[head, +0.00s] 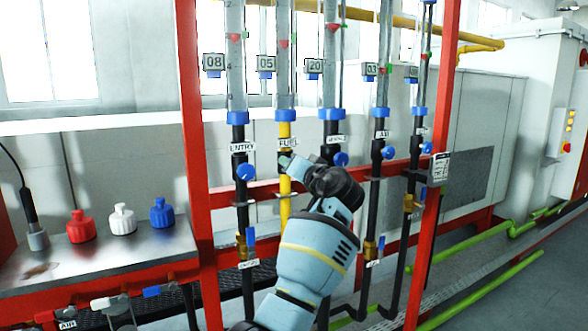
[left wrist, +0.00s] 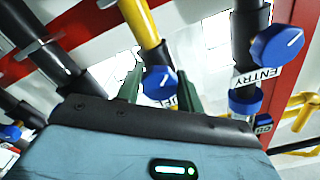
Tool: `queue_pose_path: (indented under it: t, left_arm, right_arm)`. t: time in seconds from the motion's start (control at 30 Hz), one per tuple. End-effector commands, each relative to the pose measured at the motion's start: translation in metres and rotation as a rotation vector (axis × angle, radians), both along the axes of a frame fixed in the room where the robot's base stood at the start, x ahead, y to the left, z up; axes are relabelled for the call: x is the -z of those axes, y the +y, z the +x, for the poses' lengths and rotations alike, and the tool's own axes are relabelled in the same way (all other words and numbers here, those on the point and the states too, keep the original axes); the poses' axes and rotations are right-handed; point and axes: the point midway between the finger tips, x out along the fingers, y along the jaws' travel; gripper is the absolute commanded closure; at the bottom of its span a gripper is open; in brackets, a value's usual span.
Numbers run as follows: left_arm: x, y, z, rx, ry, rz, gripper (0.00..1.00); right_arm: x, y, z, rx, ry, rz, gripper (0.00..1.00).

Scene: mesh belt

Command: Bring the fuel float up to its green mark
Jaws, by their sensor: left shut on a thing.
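The fuel tube (head: 285,75) is the clear upright tube above the yellow pipe and the FUEL label (head: 288,142) in the head view. A small red piece, apparently the fuel float (head: 284,43), shows in it. The green mark is too small to place surely against it. My left gripper (head: 288,160) is at the yellow fuel pipe (head: 285,208), just below the label. In the left wrist view a blue knob (left wrist: 160,83) sits between the fingers of my left gripper (left wrist: 160,88), which is shut on it. In the head view my wrist hides this knob. My right gripper is not in view.
Neighbouring tubes stand close on both sides, with blue knobs such as the ENTRY knob (head: 245,172). A red frame post (head: 192,150) stands at left and another at right. Red, white and blue bottles (head: 122,220) stand on a metal bench at left.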

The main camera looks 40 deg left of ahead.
Motion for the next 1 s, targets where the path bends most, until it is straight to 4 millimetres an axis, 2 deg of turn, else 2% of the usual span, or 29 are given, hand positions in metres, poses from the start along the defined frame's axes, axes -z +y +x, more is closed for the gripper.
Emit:
queue_pose_path:
  t: [0.23, 0.27, 0.4, 0.77, 1.0]
  left_arm:
    - [0.001, 0.000, 0.000, 0.001, 0.003, -0.002, 0.86]
    - [0.002, 0.000, 0.000, -0.001, 0.003, -0.002, 0.61]
    - [0.001, 0.000, 0.000, 0.000, 0.003, -0.001, 0.42]
    - [0.001, -0.004, -0.001, 0.001, 0.001, 0.000, 0.41]
    - [0.002, -0.036, -0.013, 0.004, 0.001, -0.001, 0.41]
  right_arm:
    - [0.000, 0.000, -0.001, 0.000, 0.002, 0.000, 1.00]
    - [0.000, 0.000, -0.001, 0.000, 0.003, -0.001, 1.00]
    - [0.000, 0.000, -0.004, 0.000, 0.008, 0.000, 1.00]
    - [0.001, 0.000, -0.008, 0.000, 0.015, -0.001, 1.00]
    - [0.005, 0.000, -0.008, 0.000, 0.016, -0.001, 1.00]
